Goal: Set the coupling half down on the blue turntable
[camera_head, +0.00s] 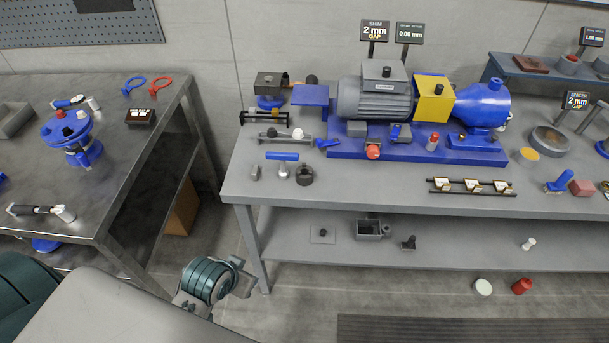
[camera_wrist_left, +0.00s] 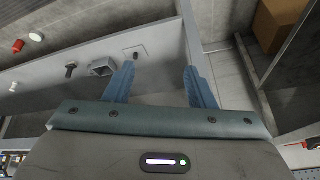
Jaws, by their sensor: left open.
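A blue round turntable (camera_head: 66,127) stands on the left table, with small red and dark knob-like pieces on its top. A dark notched round piece (camera_head: 304,175), which looks like the coupling half, sits near the front left of the grey bench, apart from the turntable. My right gripper is not in view.
The grey bench (camera_head: 350,202) carries a motor (camera_head: 375,98) and blue pump (camera_head: 483,105) on a blue base. Small parts lie on its lower shelf (camera_head: 455,256). A cardboard box (camera_head: 182,208) is under the left table (camera_head: 108,205). The floor gap between the tables is free.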

